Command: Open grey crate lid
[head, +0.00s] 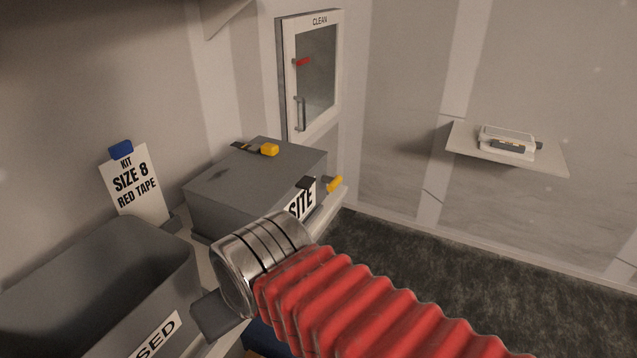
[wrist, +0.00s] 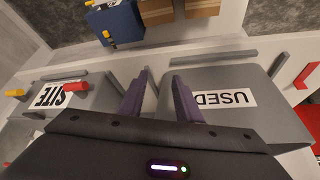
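The grey crate (head: 225,205) with a SITE label stands on the bench in the head view, its flat lid (head: 250,170) down. A yellow piece (head: 269,150) sits at the lid's back edge, and another yellow piece (head: 335,183) sticks out at the front right. In the wrist view the SITE crate (wrist: 97,98) is at the left, with a red tab (wrist: 75,87) by its label. My gripper (wrist: 158,88) has two purple fingers spread apart, over the gap between the SITE crate and the USED bin. I see nothing held. My arm hides part of the crate's front in the head view.
A blue box (wrist: 115,24) is below. A CLEAN cabinet (head: 290,85) and a shelf (head: 550,160) hang on the walls.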

